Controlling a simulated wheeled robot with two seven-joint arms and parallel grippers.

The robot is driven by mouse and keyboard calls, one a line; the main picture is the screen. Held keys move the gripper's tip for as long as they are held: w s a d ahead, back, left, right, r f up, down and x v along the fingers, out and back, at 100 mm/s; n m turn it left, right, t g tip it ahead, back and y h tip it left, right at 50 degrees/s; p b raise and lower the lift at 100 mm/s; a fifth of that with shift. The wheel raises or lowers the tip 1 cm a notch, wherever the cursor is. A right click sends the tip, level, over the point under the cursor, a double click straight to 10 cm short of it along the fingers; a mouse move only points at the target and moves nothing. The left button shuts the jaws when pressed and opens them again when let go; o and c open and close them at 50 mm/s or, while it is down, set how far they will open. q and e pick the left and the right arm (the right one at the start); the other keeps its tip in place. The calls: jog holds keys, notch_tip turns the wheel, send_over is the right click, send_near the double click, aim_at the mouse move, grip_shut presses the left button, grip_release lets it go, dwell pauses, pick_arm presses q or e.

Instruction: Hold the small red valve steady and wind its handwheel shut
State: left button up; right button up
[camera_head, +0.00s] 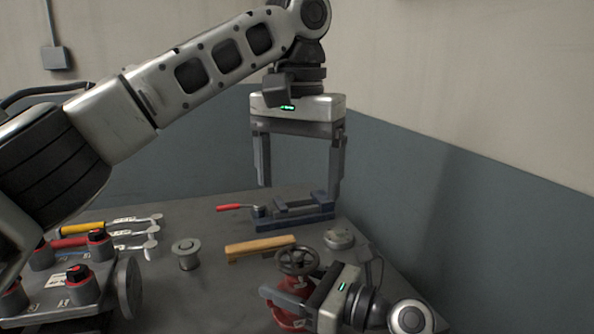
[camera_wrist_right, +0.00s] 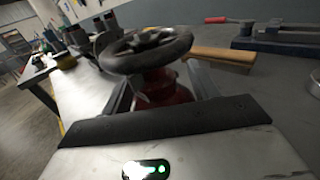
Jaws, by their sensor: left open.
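The small red valve (camera_head: 289,319) stands at the front of the bench with a dark handwheel (camera_head: 297,261) on top. In the right wrist view the handwheel (camera_wrist_right: 146,50) sits above the red body (camera_wrist_right: 166,90). My right gripper (camera_head: 284,302) comes in low from the right, with one finger on each side of the body below the wheel. It looks closed onto the body; the exact contact is partly hidden. My left gripper (camera_head: 301,192) points down, open and empty, above the back of the bench, behind and apart from the valve.
A blue-grey vise (camera_head: 295,213) with a red handle stands beneath my left gripper. A wooden bar (camera_head: 260,247), a grey spool (camera_head: 186,254) and a round metal piece (camera_head: 339,238) lie around the valve. Colour-handled tools (camera_head: 85,227) and a fixture with red-topped knobs (camera_head: 60,288) are at left.

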jog(key=o, duration=0.4)
jog(key=shift+o, duration=0.2)
